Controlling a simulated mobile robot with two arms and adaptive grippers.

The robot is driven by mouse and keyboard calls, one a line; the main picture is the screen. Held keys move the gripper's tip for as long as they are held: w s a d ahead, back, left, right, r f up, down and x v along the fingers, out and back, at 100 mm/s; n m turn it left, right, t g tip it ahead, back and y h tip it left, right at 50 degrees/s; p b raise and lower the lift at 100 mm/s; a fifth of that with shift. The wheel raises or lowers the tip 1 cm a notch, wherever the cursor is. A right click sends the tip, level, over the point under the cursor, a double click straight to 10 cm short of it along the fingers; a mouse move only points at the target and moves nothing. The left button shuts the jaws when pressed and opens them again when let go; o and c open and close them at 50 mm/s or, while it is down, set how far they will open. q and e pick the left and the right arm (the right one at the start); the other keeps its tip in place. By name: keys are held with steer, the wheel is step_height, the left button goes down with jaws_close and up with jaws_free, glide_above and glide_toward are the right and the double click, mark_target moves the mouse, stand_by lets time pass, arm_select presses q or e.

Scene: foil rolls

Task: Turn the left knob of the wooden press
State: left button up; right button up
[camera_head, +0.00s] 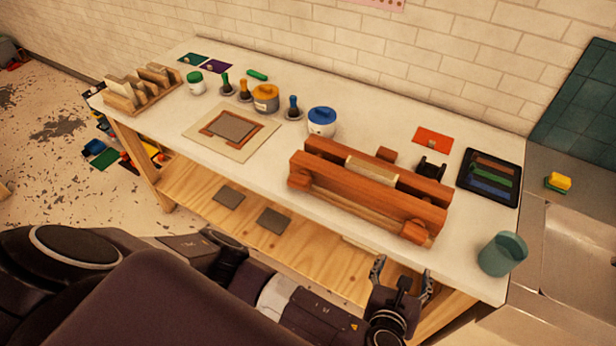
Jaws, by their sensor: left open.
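The wooden press (365,190) stands on the white worktop, with two long reddish-brown beams and a pale roller (371,170) between them. Its left knob (299,181) is a round brown piece at the near beam's left end. A matching right knob (414,231) sits near the right end. My left gripper (403,277) is open and empty, with its fingers pointing up at the table's front edge. It is below the right knob, well to the right of the left knob, and touches neither. My right gripper is not in view.
A teal cup (502,254) stands at the right front corner, near a dark tray (489,177) of colored strips. A blue-lidded jar (322,122) stands behind the press. A board with a grey plate (230,126) lies to its left. The front worktop strip is clear.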

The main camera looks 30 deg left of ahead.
arm_select(q)
step_height(320, 180, down, 6)
steer(key=s+a+n+g+h, duration=0.15)
steer(key=n+g, duration=0.25)
steer(key=n, duration=0.6)
steer(key=n+t, duration=0.6)
steer(key=n, duration=2)
glide_toward(296, 185)
steer(key=x, duration=1.1)
steer(key=shift+w+a+f, duration=0.1)
steer(key=shift+w+f, duration=0.1)
steer(key=shift+w, duration=0.2)
steer(key=c, duration=1.2)
steer(key=shift+o, duration=0.2)
